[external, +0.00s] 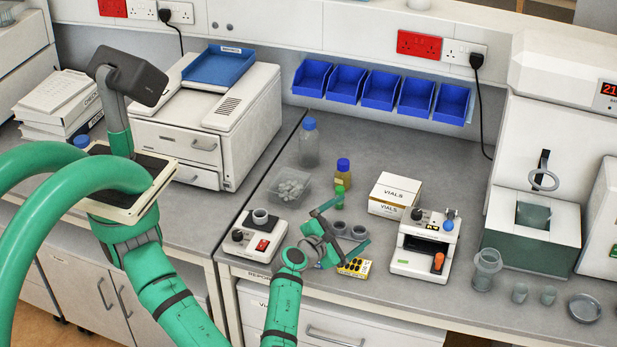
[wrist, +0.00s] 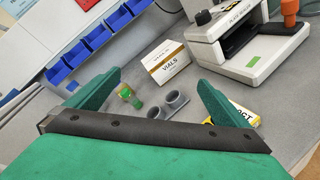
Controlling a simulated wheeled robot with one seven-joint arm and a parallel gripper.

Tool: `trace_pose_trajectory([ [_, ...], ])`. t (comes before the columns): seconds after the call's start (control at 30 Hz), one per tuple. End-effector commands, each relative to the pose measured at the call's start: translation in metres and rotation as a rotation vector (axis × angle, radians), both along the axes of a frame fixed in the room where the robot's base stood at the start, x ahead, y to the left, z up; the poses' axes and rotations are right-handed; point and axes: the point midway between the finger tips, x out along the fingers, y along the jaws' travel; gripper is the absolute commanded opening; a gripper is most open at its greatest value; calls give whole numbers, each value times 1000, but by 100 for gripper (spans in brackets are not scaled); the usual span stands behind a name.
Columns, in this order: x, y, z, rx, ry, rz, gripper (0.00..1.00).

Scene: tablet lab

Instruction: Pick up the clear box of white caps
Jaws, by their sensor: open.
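The clear box of white caps (external: 288,187) sits on the grey bench in the external view, near the bench's left end, behind the small white device with a red switch. It is see-through and heaped with pale caps. My gripper (external: 342,224) is to the right of the box and nearer the front, above the bench, with its fingers apart and nothing between them. In the wrist view my gripper (wrist: 158,88) is also open, facing the vials box and grey cups. The clear box does not show in the wrist view.
A clear blue-capped bottle (external: 309,146) stands behind the box. The white device (external: 258,236) is in front. A vials carton (external: 394,195) and plate sealer (external: 425,247) stand further right.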

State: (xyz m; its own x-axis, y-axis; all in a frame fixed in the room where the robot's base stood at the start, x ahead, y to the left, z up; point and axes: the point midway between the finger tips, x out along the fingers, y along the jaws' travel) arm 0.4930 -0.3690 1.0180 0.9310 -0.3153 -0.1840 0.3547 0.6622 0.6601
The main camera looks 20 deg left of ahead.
Motion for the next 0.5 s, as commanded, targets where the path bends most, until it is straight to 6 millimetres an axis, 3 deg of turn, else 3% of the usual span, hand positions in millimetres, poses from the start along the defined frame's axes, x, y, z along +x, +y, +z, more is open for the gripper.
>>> trace_pose_trajectory([
  [0.03, 19, 15, 2, -39, 24, 34, 100],
  [0.2, 70, 61, 5, -184, 112, 126, 100],
  [0.5, 141, 163, 9, -455, 251, 309, 100],
])
